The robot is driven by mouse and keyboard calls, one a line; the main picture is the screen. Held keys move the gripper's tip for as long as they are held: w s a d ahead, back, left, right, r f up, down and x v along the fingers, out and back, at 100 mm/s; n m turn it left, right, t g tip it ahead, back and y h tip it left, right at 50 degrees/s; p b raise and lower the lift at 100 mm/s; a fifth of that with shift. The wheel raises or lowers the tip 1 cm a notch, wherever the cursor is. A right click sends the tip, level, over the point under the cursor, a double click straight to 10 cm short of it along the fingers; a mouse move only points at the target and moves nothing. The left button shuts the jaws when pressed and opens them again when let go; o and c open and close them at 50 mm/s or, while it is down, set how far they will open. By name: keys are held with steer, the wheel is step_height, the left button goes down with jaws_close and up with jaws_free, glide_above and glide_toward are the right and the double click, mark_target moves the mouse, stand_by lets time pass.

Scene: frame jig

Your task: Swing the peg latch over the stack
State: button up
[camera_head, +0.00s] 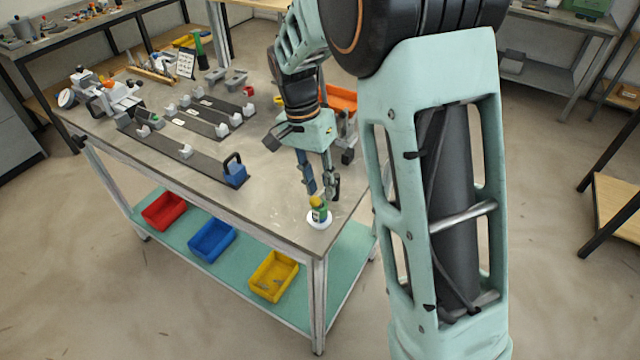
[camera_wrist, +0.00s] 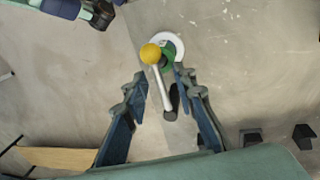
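The stack shows in the head view as a small green and yellow piece (camera_head: 319,214) on a white round base at the table's near right corner. In the wrist view the green part (camera_wrist: 171,47) sits inside a white ring (camera_wrist: 178,40). The peg latch is a pale lever (camera_wrist: 158,85) with a yellow ball knob (camera_wrist: 150,54) and a dark foot (camera_wrist: 170,113). Its knob overlaps the left edge of the green part in that view. My gripper (camera_head: 321,191) points down above and behind the stack. In the wrist view its fingers (camera_wrist: 158,90) are apart, with the lever between them and nothing visibly gripped.
Dark rails (camera_head: 182,155) with grey blocks and a blue block with a black handle (camera_head: 235,172) lie left on the table (camera_head: 268,195). An orange bin (camera_head: 341,99) stands behind my gripper. Red, blue and yellow bins sit on the lower shelf. The table edge is close to the stack.

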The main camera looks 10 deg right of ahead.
step_height(320, 180, up, 12)
steer(key=w+a, duration=0.1)
steer(key=a, duration=0.1)
steer(key=shift+w+f, duration=0.15)
steer(key=shift+d, duration=0.1)
stand_by(0.5)
